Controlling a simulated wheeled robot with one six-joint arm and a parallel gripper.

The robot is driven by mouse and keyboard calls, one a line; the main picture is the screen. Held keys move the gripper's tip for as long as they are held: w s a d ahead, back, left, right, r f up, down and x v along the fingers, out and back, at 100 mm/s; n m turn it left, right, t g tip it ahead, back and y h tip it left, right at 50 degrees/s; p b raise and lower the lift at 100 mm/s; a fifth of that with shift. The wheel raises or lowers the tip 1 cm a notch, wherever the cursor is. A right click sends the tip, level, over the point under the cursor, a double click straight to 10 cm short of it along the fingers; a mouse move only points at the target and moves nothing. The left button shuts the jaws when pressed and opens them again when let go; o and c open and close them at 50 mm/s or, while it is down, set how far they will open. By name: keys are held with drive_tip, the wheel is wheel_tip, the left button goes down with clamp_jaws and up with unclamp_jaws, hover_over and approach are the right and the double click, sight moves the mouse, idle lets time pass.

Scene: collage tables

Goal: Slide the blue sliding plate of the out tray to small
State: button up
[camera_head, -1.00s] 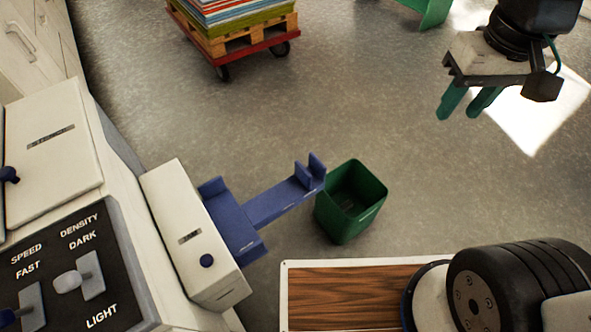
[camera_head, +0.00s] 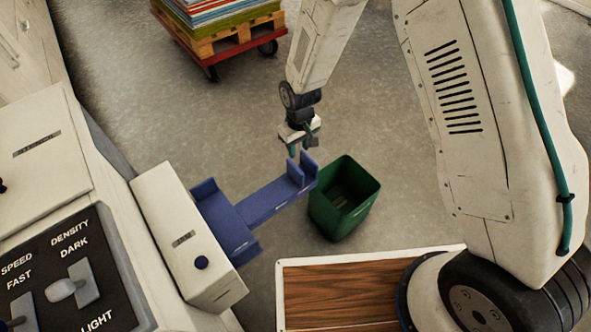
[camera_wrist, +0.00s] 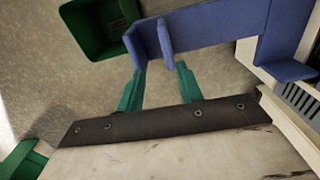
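The blue out tray (camera_head: 229,225) sticks out from a white machine box. A long blue arm runs from it to the blue sliding plate (camera_head: 309,168), whose upright tabs stand at the outer end, far from the box. In the wrist view the tray's long arm (camera_wrist: 215,32) crosses the top, with the plate's tabs (camera_wrist: 165,42) near the fingertips. My gripper (camera_head: 298,151) is at the outer end of the tray. Its green fingers (camera_wrist: 160,70) are apart, and one tab's end appears between the tips. I cannot tell whether they touch it.
A green bin (camera_head: 344,198) stands on the floor beside the tray's outer end. A wood-topped surface (camera_head: 345,292) is at the front. A red cart (camera_head: 226,50) with a pallet stands at the back. The control panel (camera_head: 60,275) is at the left.

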sight(295, 166)
drive_tip(key=f, duration=0.7)
drive_tip(key=a+f, duration=0.1)
drive_tip(key=f, duration=0.3)
drive_tip(key=shift+s+f, duration=0.25)
drive_tip(key=shift+s, duration=0.05)
